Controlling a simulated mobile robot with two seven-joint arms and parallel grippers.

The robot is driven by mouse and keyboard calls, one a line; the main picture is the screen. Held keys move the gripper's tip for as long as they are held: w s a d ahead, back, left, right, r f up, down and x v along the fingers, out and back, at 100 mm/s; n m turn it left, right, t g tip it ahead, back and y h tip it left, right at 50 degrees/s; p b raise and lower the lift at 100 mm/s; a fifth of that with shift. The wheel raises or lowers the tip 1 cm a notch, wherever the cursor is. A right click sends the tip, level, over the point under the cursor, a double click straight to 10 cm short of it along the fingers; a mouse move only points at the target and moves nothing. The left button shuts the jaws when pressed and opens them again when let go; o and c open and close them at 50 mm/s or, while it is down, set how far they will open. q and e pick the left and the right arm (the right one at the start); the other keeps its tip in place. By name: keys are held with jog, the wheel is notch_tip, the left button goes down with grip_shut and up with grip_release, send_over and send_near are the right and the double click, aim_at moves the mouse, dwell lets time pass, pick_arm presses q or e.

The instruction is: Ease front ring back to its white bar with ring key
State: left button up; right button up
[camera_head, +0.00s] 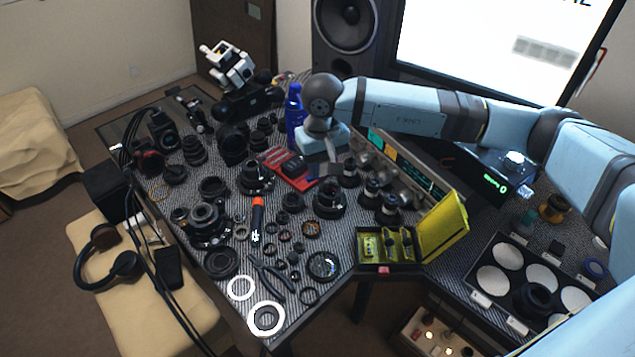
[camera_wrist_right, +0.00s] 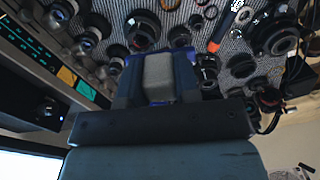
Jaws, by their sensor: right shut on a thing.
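My right gripper (camera_head: 323,160) hangs low over the back middle of the bench, its fingertips largely hidden by its own body. In the right wrist view, the gripper (camera_wrist_right: 158,62) is closed around a grey block-like piece (camera_wrist_right: 158,78), which I take to be part of the ring key. The key's working end is hidden. A black lens (camera_head: 328,200) stands on the mat just in front of the gripper; other lenses are close by. I cannot tell which lens has the front ring, and its white bar is too small to see. My left gripper is not in view.
An open yellow case (camera_head: 442,228) stands at the front right. A red tool pack (camera_head: 280,162) and a blue bottle (camera_head: 295,115) are left of the gripper. An orange-handled screwdriver (camera_head: 257,215) and several loose rings crowd the mat. A panelled instrument (camera_head: 410,165) stands behind.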

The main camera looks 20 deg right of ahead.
jog(key=w+d+f+m+p, duration=0.1)
jog(key=w+d+f+m, duration=0.1)
jog(key=m, duration=0.4)
jog(key=w+d+f+m+p, duration=0.1)
jog(key=w+f+m, duration=0.2)
jog(key=m, duration=0.3)
jog(key=w+d+f+m+p, duration=0.2)
jog(key=f+m, duration=0.2)
jog(key=m, duration=0.1)
jog(key=shift+w+d+f+m, duration=0.35)
jog(key=shift+f+m, duration=0.05)
jog(key=shift+d+f+m, duration=0.2)
jog(key=shift+f+m, duration=0.1)
jog(key=shift+m, duration=0.1)
jog(key=shift+d+f, duration=0.1)
jog(key=shift+f, duration=0.1)
jog(key=shift+f+b, duration=0.9)
jog(key=shift+f, duration=0.6)
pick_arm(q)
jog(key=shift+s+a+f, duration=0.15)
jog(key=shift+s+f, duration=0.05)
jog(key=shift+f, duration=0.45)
pick_arm(e)
jog(key=shift+r, duration=0.15)
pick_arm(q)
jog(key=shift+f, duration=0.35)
